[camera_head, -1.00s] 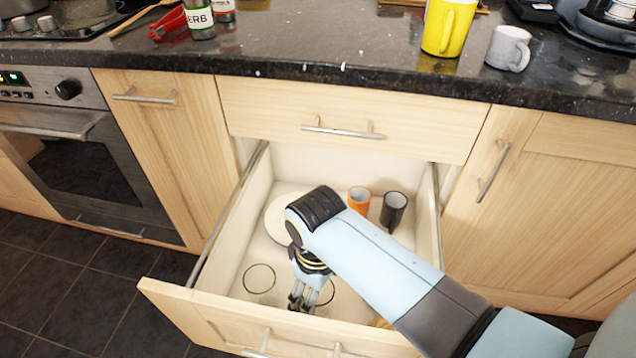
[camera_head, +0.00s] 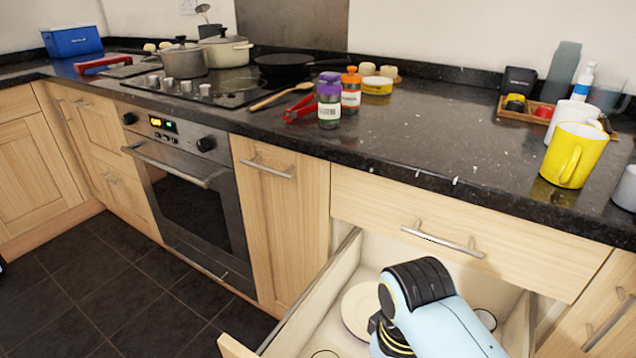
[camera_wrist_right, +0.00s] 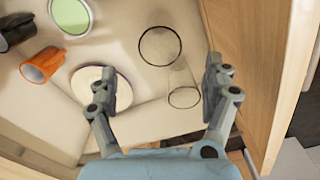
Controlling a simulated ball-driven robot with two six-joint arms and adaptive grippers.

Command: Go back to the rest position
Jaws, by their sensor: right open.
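The fingers are above the drawer's contents. A clear glass (camera_wrist_right: 172,72) shows between and beyond the fingertips, apart from them as far as I can tell. My left gripper is in neither view.
The drawer holds a pale plate (camera_head: 356,305), an orange cup (camera_wrist_right: 40,66), a dark cup (camera_wrist_right: 14,32) and a green-topped round item (camera_wrist_right: 72,14). The drawer's wooden front (camera_wrist_right: 245,60) is close to the gripper. A yellow mug (camera_head: 570,160) stands on the granite counter (camera_head: 420,135) above.

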